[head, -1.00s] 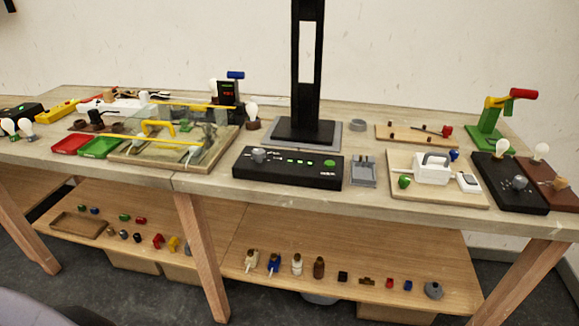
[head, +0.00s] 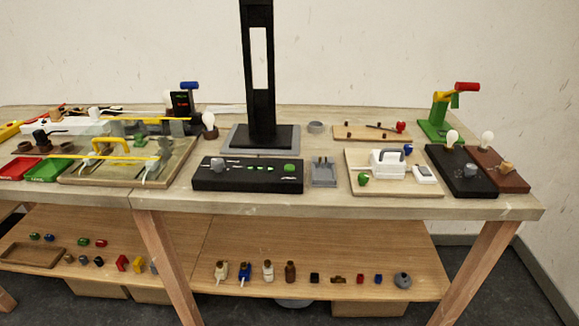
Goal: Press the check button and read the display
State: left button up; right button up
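A black console (head: 220,183) lies near the front edge of the table. It has a grey knob (head: 217,166) on its left, a row of small lit green marks in the middle and a round green button (head: 289,168) on its right. I cannot read its small lettering. A small upright black display (head: 181,104) with green and red lit characters stands further back on the left; its characters are too small to read. Neither of my grippers is in view.
A tall black post (head: 257,75) on a grey plate stands behind the console. A grey holder (head: 324,174) is beside the console. A board with a white handled box (head: 388,163) and a dark bulb panel (head: 462,174) lie to the right. A lower shelf (head: 200,245) holds small parts.

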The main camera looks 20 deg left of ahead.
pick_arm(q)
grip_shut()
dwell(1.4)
